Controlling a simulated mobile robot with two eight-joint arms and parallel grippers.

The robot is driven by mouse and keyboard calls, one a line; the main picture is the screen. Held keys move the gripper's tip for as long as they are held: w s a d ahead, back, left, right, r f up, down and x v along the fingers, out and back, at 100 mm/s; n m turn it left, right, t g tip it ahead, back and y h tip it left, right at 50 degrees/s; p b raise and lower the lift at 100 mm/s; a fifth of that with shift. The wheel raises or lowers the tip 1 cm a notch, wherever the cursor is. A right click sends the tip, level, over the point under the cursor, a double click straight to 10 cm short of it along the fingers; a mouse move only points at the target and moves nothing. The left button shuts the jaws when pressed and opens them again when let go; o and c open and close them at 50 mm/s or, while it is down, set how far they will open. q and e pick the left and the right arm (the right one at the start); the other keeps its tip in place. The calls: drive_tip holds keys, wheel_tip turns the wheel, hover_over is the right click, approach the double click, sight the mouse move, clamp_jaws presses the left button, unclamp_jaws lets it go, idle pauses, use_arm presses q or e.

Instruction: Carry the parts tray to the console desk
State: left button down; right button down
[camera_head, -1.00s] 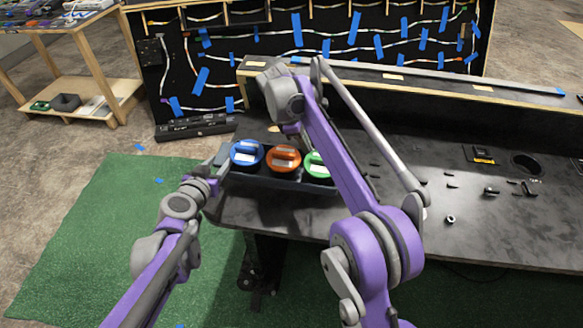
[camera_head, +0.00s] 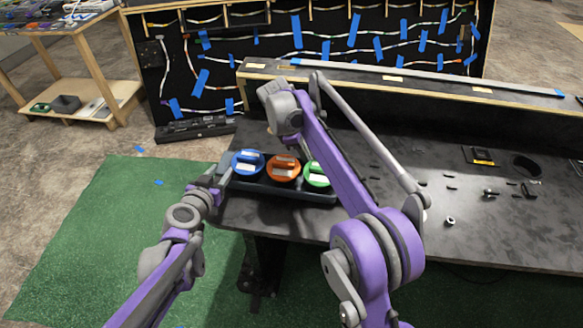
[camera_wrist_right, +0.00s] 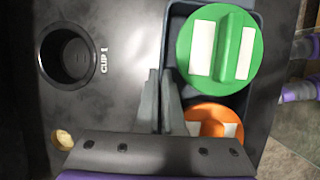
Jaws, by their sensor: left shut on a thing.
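The dark parts tray (camera_head: 275,190) holds a blue (camera_head: 247,162), an orange (camera_head: 283,168) and a green round part (camera_head: 317,174), each with a bar handle. It is at the left end of the black console desk (camera_head: 420,235); whether it touches the top I cannot tell. My left gripper (camera_head: 222,174) is shut on the tray's left end. My right gripper is hidden behind its arm in the head view. In the right wrist view its fingers (camera_wrist_right: 163,100) are close together at the tray's wall (camera_wrist_right: 166,40), beside the green part; their grip is unclear.
A cup hole (camera_wrist_right: 68,56) marked CUP 1 is in the desk beside the tray. Small loose hardware (camera_head: 490,193) lies on the desk's right side. A raised ledge (camera_head: 400,75) runs along the back. A wooden shelf (camera_head: 75,90) stands at the left.

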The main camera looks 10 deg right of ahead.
use_arm(q)
drive_tip(key=shift+d+f, duration=0.15)
drive_tip(key=shift+f, duration=0.35)
use_arm(e)
drive_tip(key=shift+a+f, duration=0.2)
drive_tip(key=shift+f, duration=0.3)
use_arm(q)
drive_tip(key=c, duration=0.8)
unclamp_jaws()
drive_tip(key=shift+f, duration=0.2)
drive_tip(key=shift+c, duration=0.2)
use_arm(e)
drive_tip(key=c, duration=1.5)
unclamp_jaws()
drive_tip(key=shift+f, duration=0.2)
use_arm(q)
drive_tip(key=o, duration=0.5)
drive_tip(key=shift+c, duration=0.2)
use_arm(e)
drive_tip(key=o, duration=0.5)
drive_tip(key=shift+c, duration=0.2)
drive_tip(key=shift+d, duration=0.15)
use_arm(q)
drive_tip(key=shift+s+a+r, duration=0.1)
drive_tip(key=shift+a, duration=0.1)
